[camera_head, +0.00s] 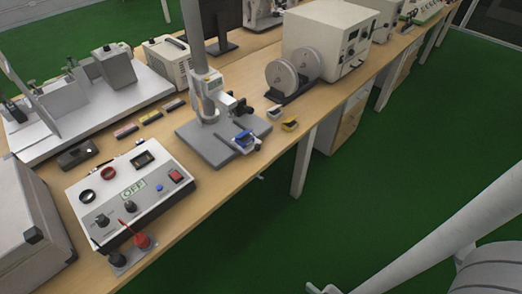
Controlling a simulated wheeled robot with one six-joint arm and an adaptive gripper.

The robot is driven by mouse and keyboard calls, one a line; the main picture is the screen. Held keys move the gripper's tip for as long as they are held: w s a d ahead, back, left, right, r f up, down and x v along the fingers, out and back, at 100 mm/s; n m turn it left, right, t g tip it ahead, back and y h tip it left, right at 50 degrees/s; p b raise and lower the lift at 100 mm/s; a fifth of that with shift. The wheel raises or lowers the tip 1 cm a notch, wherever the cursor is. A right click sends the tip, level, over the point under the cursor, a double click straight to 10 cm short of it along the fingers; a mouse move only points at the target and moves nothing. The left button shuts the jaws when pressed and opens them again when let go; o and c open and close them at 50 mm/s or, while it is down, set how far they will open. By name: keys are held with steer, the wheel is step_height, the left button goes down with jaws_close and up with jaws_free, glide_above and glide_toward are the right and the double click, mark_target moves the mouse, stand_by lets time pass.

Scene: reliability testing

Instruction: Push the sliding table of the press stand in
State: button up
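The press stand (205,95) stands on the wooden bench near the middle of the head view. It has a grey base plate (190,130) and an upright column. Its sliding table (255,147) juts out at the front right of the base, over or near the bench's front edge, with a blue piece (243,138) on it. How far out the table sits is hard to tell. My gripper is not clearly visible. My pale arm link crosses the lower right, away from the bench, and a small part of my arm shows at the bottom edge.
A switch box (130,190) stands left of the press stand. A small yellow-and-black item (290,124) lies to its right, before a two-wheeled device (281,77) and a white instrument (328,40). The green floor (360,205) in front of the bench looks clear.

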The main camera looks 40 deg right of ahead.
steer(key=w+d+f+m+h, duration=0.1)
steer(key=w+f+m, duration=0.1)
steer(key=w+d+f+m, duration=0.2)
steer(key=w+f+m, duration=0.1)
steer(key=w+d+f+m+h, duration=0.1)
steer(key=w+f+m, duration=0.1)
steer(key=w, duration=0.1)
steer(key=shift+d+f+g+h, duration=0.3)
steer(key=shift+f+g, duration=0.1)
jaws_close()
steer(key=w+d+f+m+t+h, duration=0.1)
steer(key=w+d+f+m, duration=0.1)
steer(key=w+d+m, duration=0.9)
steer(key=w+d+r+m+t, duration=0.15)
steer(key=w+d+r, duration=0.35)
steer(key=w+d, duration=0.5)
steer(key=shift+t+h, duration=0.3)
steer(key=shift+t, duration=0.15)
steer(key=shift+w+a+f+x, duration=0.1)
steer(key=shift+a+x, duration=0.2)
steer(key=shift+x, duration=1.6)
steer(key=shift+w+a+f+x, duration=0.1)
steer(key=shift+a+x, duration=0.25)
steer(key=shift+x, duration=1.55)
steer(key=shift+w+a+f+x, duration=0.1)
steer(key=shift+a+x, duration=0.2)
steer(key=shift+x, duration=1.6)
